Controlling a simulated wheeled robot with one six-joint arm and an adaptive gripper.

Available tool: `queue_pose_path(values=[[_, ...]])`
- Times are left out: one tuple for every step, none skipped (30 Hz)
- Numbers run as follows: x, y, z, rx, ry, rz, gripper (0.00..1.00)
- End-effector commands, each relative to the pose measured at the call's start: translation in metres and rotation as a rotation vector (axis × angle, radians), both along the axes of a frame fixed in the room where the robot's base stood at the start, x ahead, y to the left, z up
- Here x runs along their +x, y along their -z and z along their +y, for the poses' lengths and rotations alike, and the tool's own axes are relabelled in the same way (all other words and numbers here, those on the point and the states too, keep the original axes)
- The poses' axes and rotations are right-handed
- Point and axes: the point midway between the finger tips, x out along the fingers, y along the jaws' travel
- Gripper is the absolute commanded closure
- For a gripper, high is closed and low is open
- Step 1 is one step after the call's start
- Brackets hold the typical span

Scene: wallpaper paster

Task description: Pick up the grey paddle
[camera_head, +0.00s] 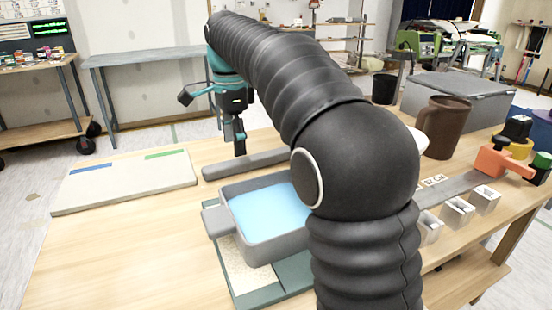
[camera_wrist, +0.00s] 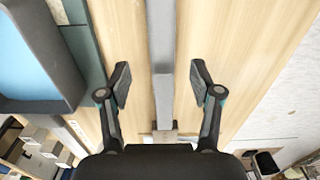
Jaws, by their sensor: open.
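The grey paddle (camera_head: 248,163) appears as a long flat grey bar lying on the wooden table behind the grey tray, partly hidden by my arm. In the wrist view the paddle (camera_wrist: 162,50) runs lengthwise between the two fingers, with a wider grey piece near its lower end. My gripper (camera_head: 240,147) points down above the paddle. In the wrist view my gripper (camera_wrist: 160,82) is open, with one finger on each side of the bar and visible gaps between. The exact height above the paddle is hard to tell.
A grey tray of blue liquid (camera_head: 268,248) sits on a green-edged board (camera_head: 225,272) in front of the paddle. A pale panel (camera_head: 125,182) lies to the left. A brown mug (camera_head: 444,128), a grey case (camera_head: 460,98) and small white boxes (camera_head: 457,212) stand to the right.

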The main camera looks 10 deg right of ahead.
Motion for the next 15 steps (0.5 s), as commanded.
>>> queue_pose_path(values=[[0.0, 0.004, 0.0, 0.0, -0.001, 0.0, 0.35], [-0.001, 0.005, 0.0, 0.0, -0.001, 0.0, 0.35], [0.0, 0.007, 0.001, 0.0, -0.002, 0.0, 0.35], [0.0, 0.008, 0.001, 0.0, -0.002, 0.0, 0.35], [0.0, 0.01, 0.001, 0.0, -0.003, 0.0, 0.35], [0.0, 0.013, 0.0, 0.0, -0.003, 0.001, 0.35], [0.001, 0.016, -0.001, 0.0, -0.002, 0.001, 0.35], [0.001, 0.02, -0.002, 0.0, -0.002, 0.002, 0.35], [0.002, 0.026, -0.004, 0.0, -0.002, 0.002, 0.35], [0.003, 0.03, -0.005, -0.001, -0.002, 0.003, 0.35], [0.004, 0.035, -0.006, 0.0, -0.002, 0.002, 0.35], [0.005, 0.04, -0.007, 0.0, -0.002, 0.002, 0.35], [0.005, 0.044, -0.007, 0.0, -0.003, 0.002, 0.35], [0.004, 0.048, -0.007, 0.0, -0.003, 0.002, 0.35], [0.004, 0.052, -0.007, 0.0, -0.003, 0.001, 0.35]])
